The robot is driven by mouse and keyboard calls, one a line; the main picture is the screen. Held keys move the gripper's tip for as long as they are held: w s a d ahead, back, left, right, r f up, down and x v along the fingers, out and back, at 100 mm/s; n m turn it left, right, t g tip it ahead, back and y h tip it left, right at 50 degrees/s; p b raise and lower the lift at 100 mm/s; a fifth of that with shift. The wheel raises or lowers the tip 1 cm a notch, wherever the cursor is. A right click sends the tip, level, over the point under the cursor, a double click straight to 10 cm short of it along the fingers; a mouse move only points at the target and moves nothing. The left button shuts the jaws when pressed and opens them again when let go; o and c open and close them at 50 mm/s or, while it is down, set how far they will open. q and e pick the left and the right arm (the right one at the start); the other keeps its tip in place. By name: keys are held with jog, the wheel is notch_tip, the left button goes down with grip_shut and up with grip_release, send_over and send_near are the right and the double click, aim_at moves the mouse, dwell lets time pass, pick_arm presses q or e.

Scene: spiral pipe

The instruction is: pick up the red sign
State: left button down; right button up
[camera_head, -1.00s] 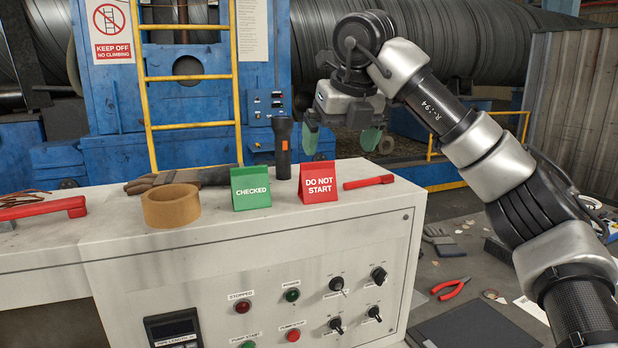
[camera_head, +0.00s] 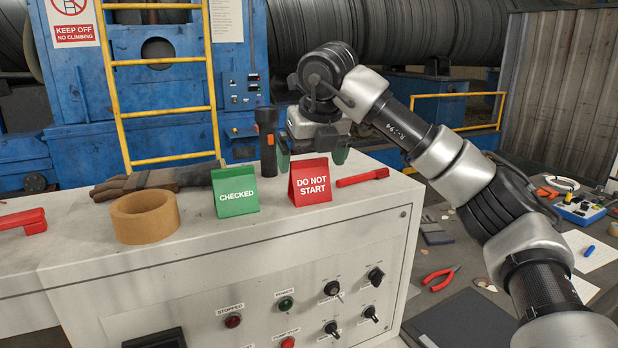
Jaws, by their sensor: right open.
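The red sign (camera_head: 310,183) reads "DO NOT START". It stands upright like a small tent on top of the white control cabinet (camera_head: 230,240), near its front edge. My right gripper (camera_head: 313,156) is open, with green fingertips. One finger shows left of the sign's top and the other to the right. I cannot tell whether the gripper touches the sign. My left gripper is not in view.
A green "CHECKED" sign (camera_head: 236,191) stands just left of the red sign. A black flashlight (camera_head: 267,140) stands upright behind them. A red-handled tool (camera_head: 362,177) lies to the right. A tape roll (camera_head: 145,216) and dark gloves (camera_head: 155,181) lie to the left.

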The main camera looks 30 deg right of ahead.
aim_at(310, 160)
jog(key=p+x, duration=0.1)
jog(key=x, duration=0.1)
jog(key=shift+w+a+f, duration=0.1)
jog(key=shift+w+f, duration=0.05)
jog(key=shift+f, duration=0.55)
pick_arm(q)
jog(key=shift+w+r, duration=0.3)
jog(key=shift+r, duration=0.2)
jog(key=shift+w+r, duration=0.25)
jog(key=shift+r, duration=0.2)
pick_arm(e)
jog(key=shift+w, duration=0.1)
jog(key=c, duration=0.9)
